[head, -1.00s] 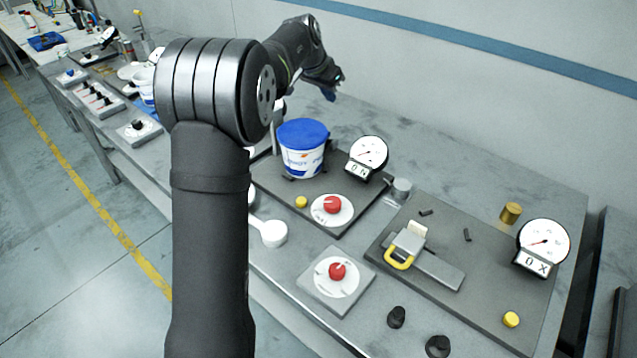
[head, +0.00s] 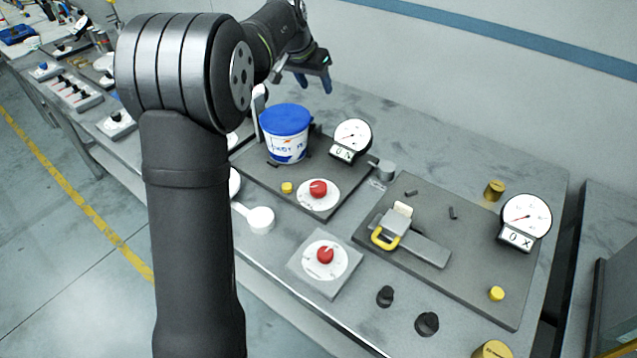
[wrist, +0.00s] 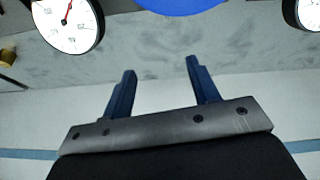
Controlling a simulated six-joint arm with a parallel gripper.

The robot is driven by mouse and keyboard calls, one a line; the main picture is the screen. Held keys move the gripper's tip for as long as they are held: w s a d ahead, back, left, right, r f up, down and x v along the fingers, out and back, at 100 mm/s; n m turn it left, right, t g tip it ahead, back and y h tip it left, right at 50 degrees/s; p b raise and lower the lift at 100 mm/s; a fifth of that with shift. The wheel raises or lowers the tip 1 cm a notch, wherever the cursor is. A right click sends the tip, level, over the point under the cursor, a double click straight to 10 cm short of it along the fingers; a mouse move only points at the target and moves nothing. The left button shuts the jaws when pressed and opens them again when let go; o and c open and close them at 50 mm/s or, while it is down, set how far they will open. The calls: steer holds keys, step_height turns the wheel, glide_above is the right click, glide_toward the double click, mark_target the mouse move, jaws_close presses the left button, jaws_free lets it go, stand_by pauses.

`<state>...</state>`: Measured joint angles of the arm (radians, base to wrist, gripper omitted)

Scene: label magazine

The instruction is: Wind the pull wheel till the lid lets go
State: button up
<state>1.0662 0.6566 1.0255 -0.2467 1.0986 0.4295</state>
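A white tub (head: 287,148) with a blue lid (head: 286,119) stands on a dark plate behind the arm. The lid sits on the tub; its edge also shows at the top of the wrist view (wrist: 185,4). In front of the tub is a white dial with a red knob (head: 318,189). A second red knob (head: 325,255) sits on a separate grey plate nearer the front. I cannot tell which one is the pull wheel. My gripper (head: 313,85) is open and empty, above the table's back side, behind the tub. Its two blue fingers (wrist: 161,68) stand apart in the wrist view.
A gauge (head: 352,135) stands right of the tub. A second plate holds a yellow-handled clamp (head: 385,239), another gauge (head: 526,217) and a yellow button (head: 496,293). Black knobs (head: 427,324) lie at the front. The table's back strip (head: 420,140) is clear.

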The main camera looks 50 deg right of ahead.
steer(key=shift+o, duration=0.2)
steer(key=s+a+r+n+y, duration=0.1)
steer(key=s+a+n+y, duration=0.1)
steer(key=s+a+n, duration=0.2)
steer(key=s+a, duration=0.3)
steer(key=shift+s+a+r+n+y, duration=0.3)
steer(key=shift+s+n, duration=0.05)
steer(key=shift+n, duration=0.05)
steer(key=r+n+y, duration=0.1)
steer(key=n+y, duration=0.1)
steer(key=n, duration=0.3)
glide_above(318, 186)
step_height(318, 186, down, 17)
steer(key=shift+f, duration=0.2)
steer(key=shift+c, duration=0.4)
steer(key=c, duration=0.9)
